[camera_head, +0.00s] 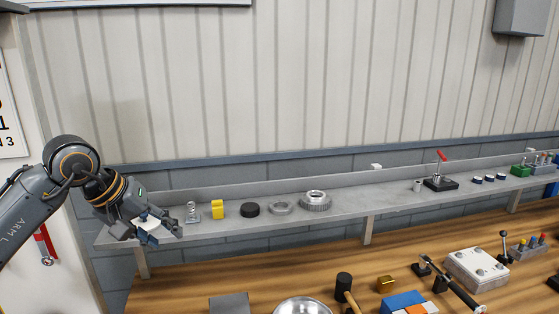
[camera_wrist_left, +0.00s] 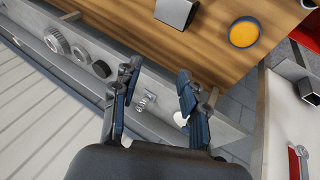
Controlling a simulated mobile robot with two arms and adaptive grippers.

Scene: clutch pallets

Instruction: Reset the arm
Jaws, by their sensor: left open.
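My left arm comes in from the left in the head view, and its gripper (camera_head: 162,232) is at the left end of the grey shelf (camera_head: 345,205). In the left wrist view the two fingers of that gripper (camera_wrist_left: 158,92) are spread apart, with a metal spring (camera_wrist_left: 147,98) on the shelf showing between them. The spring (camera_head: 192,212) stands just right of the gripper in the head view. A white thing at the gripper is partly hidden, and I cannot tell what it is. My right gripper does not show.
Right of the spring stand a yellow block (camera_head: 218,209), a black disc (camera_head: 250,209), a metal ring (camera_head: 281,208) and a gear (camera_head: 315,200). Below, the wooden bench (camera_head: 190,285) carries a mallet (camera_head: 345,286), a metal bowl (camera_head: 303,306) and a blue block (camera_head: 405,301).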

